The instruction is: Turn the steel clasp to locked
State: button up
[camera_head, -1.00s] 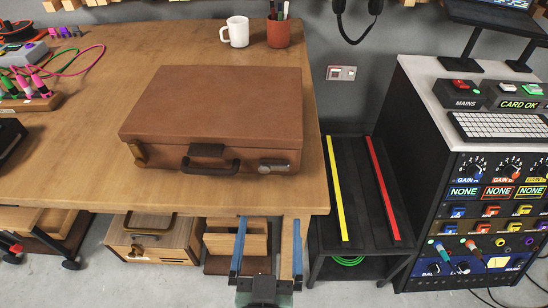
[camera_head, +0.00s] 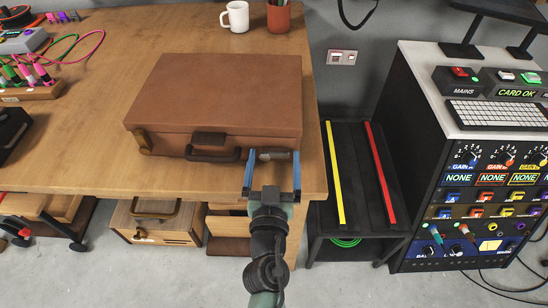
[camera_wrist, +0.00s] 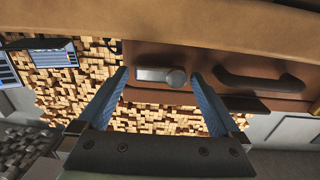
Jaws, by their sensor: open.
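The steel clasp (camera_head: 273,154) is on the front face of a closed brown case (camera_head: 215,88), near its right end. In the wrist view the clasp (camera_wrist: 165,76) is a flat grey bar lying lengthwise along the case, with a round knob at one end. My gripper (camera_head: 273,161) is in front of the case with its jaws wide open. Its blue fingers (camera_wrist: 158,78) appear one on each side of the clasp in both views. The gap between fingertips and case is hard to judge. Nothing is held.
The case lies on a wooden table (camera_head: 80,165) near the front edge. A dark handle (camera_head: 213,154) sits left of the clasp, and a brass clasp (camera_head: 143,141) is at the left end. A black shelf with yellow and red strips (camera_head: 380,172) stands to the right.

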jog(key=c, duration=1.2)
jog(key=shift+n, duration=0.4)
jog(key=n, duration=0.3)
jog(key=shift+a+r+n, duration=0.1)
jog(key=shift+r+n, duration=0.3)
jog(key=n, duration=0.4)
jog(key=shift+a+r+n+p, duration=0.3)
jog(key=n, duration=0.4)
jog(key=shift+a+r+n, duration=0.15)
jog(key=shift+a+n, duration=0.15)
jog(key=shift+a, duration=0.05)
jog(key=n, duration=0.4)
jog(key=shift+w+a, duration=0.1)
jog(key=shift+a, duration=0.25)
jog(key=shift+n, duration=0.3)
